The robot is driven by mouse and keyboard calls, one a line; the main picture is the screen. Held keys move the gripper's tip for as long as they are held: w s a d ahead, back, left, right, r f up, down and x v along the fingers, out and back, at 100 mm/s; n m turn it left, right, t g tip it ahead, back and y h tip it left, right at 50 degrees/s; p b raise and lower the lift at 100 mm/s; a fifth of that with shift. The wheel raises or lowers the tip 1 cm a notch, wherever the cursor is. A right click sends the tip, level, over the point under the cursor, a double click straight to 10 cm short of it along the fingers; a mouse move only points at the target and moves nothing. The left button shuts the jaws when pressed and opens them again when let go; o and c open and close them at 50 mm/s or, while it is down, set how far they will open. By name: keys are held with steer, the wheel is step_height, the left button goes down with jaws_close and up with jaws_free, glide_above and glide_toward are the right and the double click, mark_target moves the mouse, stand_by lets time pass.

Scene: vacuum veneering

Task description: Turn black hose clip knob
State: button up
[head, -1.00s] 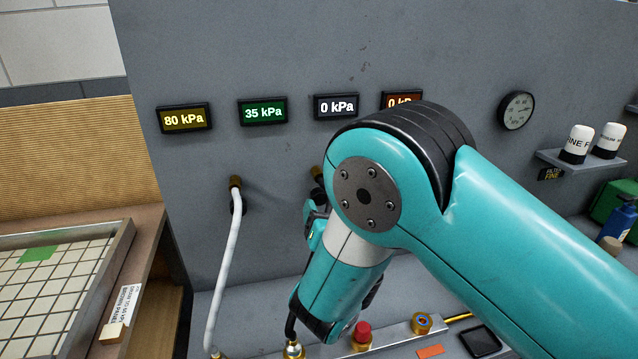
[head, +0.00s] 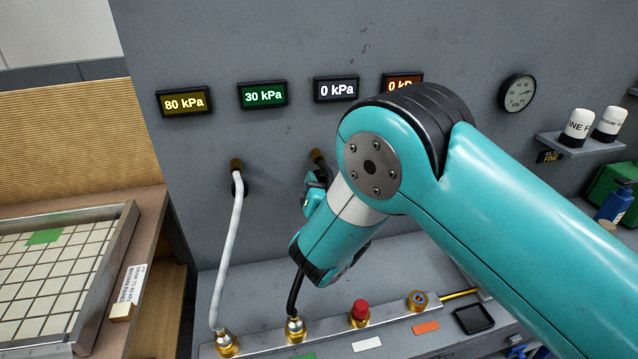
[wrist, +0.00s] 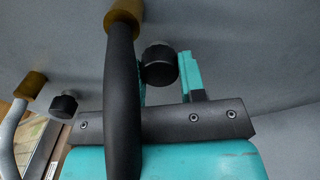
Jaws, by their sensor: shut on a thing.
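The black hose (head: 297,292) runs from a brass fitting on the grey panel, behind my arm, to a brass fitting (head: 295,329) on the bench rail. In the wrist view the black hose (wrist: 122,95) crosses in front of my gripper (wrist: 167,68). The round black clip knob (wrist: 158,66) sits beside the hose, between my fingers. The right teal finger is beside it; the left is mostly hidden by the hose. My gripper is shut on the knob. In the head view my gripper (head: 314,187) is at the panel, partly covered by my arm.
The white hose (head: 227,255) hangs to the left, with its own black knob (wrist: 63,106). Panel displays read 80, 30 (head: 263,94) and 0 kPa; the orange one is partly covered.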

steer(key=shift+m+b, duration=0.3)
steer(key=shift+b, duration=0.05)
steer(key=shift+m+b, duration=7.1)
steer(key=shift+m, duration=0.9)
steer(key=shift+r+m, duration=0.1)
steer(key=shift+m, duration=0.2)
steer(key=o, duration=0.9)
